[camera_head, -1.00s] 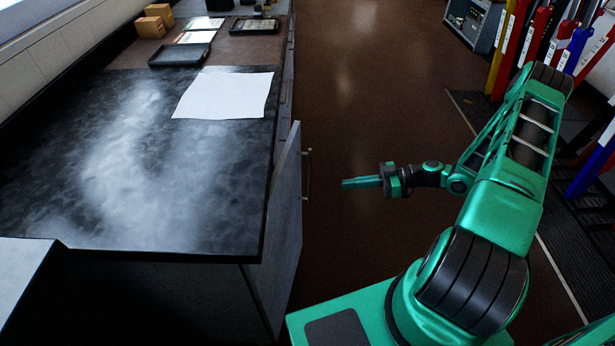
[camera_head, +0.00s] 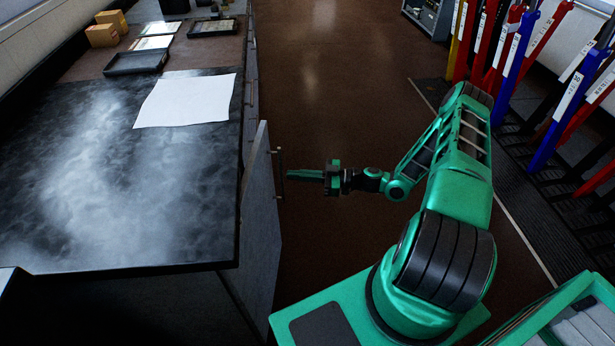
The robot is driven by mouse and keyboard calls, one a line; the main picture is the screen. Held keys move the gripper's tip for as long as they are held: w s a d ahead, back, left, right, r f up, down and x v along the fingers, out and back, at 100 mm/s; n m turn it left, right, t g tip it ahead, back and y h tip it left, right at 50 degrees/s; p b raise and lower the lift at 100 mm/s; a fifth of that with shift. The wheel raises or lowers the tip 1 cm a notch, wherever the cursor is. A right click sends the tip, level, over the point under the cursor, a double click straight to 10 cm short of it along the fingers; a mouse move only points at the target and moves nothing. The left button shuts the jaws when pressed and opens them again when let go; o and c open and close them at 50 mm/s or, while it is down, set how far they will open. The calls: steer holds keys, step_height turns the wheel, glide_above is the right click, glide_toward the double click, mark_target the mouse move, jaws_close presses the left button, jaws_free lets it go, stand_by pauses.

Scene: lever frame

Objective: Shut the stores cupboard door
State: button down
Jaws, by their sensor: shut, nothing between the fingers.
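The stores cupboard door (camera_head: 262,225) is a grey panel under the worktop, standing open and jutting out from the cupboard front. Its upright bar handle (camera_head: 279,173) is on the side facing my arm. My gripper (camera_head: 306,175) is shut and empty, with its green fingers pointing left at the handle. The fingertips look very close to the handle; I cannot tell whether they touch it. The cupboard's inside is dark and mostly hidden below the worktop.
The dark worktop (camera_head: 120,215) carries a white paper sheet (camera_head: 186,101), a black tray (camera_head: 136,62) and small boxes (camera_head: 103,36). Coloured levers (camera_head: 520,60) stand in a frame at the right. The brown floor (camera_head: 335,80) ahead is clear.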

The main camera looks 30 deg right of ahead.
mark_target(272, 173)
steer(key=shift+x, duration=2.55)
